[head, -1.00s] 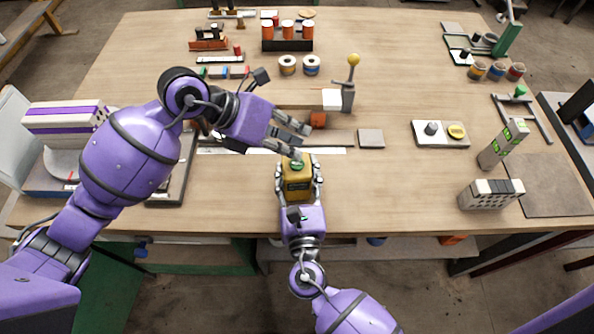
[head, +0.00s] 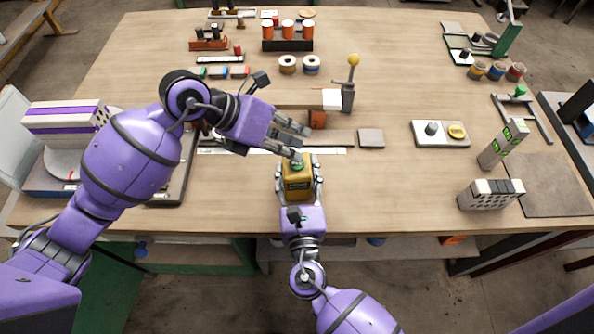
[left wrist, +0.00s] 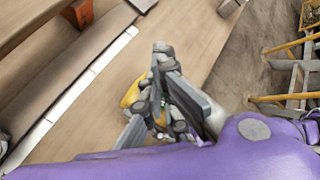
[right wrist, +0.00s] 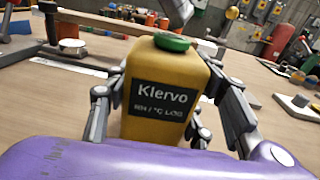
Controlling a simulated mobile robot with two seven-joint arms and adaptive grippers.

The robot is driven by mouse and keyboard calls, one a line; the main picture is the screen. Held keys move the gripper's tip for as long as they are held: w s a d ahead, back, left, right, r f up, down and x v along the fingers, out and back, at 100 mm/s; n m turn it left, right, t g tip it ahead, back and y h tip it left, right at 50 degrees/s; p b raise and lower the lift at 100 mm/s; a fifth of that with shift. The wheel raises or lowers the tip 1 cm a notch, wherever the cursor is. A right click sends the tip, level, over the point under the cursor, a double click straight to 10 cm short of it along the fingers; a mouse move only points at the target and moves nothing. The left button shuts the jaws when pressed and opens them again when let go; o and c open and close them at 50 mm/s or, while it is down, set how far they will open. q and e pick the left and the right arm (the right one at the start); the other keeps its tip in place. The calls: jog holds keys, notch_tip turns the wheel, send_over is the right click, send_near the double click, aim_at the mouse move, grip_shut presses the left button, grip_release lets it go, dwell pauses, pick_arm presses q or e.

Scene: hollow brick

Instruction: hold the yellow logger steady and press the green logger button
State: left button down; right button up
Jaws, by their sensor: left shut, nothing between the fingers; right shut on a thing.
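The yellow logger (head: 298,184) stands upright near the table's front edge, with a dark "Klervo" label (right wrist: 162,98) facing the right wrist camera. Its green button (right wrist: 172,41) is on top. My right gripper (head: 299,178) is shut on the logger, one finger on each side. My left gripper (head: 301,143) is shut and empty, its fingertips just above and behind the button. In the right wrist view, a left fingertip (right wrist: 232,12) shows above the logger, seemingly apart from the button. In the left wrist view, the fingers partly hide the logger (left wrist: 132,92).
Behind the logger lie a white strip (head: 220,151), a small orange block (head: 318,119) and a lever with a yellow knob (head: 353,60).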

pick_arm(q)
jog(key=shift+f, duration=0.1)
dwell(0.5)
jog(key=shift+f, duration=0.35)
jog(key=shift+r, duration=0.45)
notch_tip(320, 180, up, 6)
dwell(0.8)
jog(key=shift+r, duration=0.1)
